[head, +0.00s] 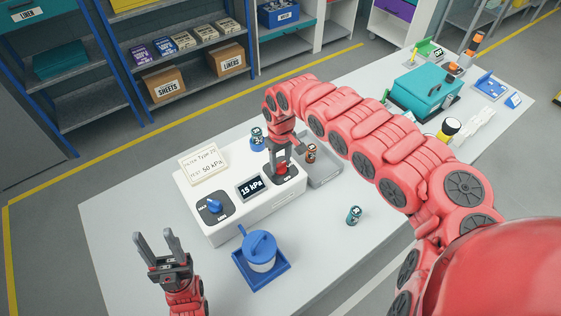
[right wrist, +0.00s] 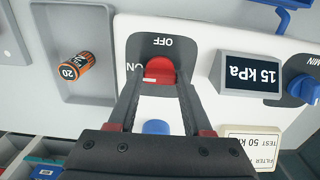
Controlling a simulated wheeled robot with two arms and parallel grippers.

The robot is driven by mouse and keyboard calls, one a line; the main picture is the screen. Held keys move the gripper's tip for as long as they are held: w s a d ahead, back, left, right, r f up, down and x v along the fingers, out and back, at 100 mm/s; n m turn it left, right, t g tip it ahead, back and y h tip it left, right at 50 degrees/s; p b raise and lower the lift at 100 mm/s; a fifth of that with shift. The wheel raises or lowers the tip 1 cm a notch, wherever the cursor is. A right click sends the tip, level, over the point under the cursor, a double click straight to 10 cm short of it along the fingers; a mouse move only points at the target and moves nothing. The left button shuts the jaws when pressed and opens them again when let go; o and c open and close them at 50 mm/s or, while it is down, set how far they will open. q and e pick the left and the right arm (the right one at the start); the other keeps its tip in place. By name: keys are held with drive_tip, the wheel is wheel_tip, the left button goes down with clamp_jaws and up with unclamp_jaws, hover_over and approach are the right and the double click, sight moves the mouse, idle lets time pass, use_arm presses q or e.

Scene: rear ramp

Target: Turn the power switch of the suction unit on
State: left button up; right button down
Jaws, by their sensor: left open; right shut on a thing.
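The suction unit (head: 240,221) is a white box on the table, with a display (head: 250,187) reading 15 kPa and a blue dial (head: 214,206). Its red power switch (right wrist: 160,70) sits on a dark plate marked OFF and ON; the ON mark is partly covered by a finger. My right gripper (right wrist: 158,82) is shut on the red switch, one finger on each side. In the head view the right gripper (head: 279,163) comes down onto the switch plate. Which mark the switch points to, I cannot tell. My left gripper (head: 157,242) is open and empty before the unit's left front.
A grey tray (head: 325,172) with an orange vial (head: 311,153) adjoins the unit's right side. A blue lidded pot (head: 261,252) stands in a blue tray before the unit. A teal vial (head: 353,215) stands to the right.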

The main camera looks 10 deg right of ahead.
sight(281, 163)
idle(0.4)
drive_tip(key=shift+c, duration=1.6)
unclamp_jaws()
wheel_tip(281, 163, up, 4)
drive_tip(key=p, duration=0.3)
drive_tip(key=shift+w+r, duration=0.1)
drive_tip(key=shift+r, duration=0.1)
wheel_tip(281, 163, up, 13)
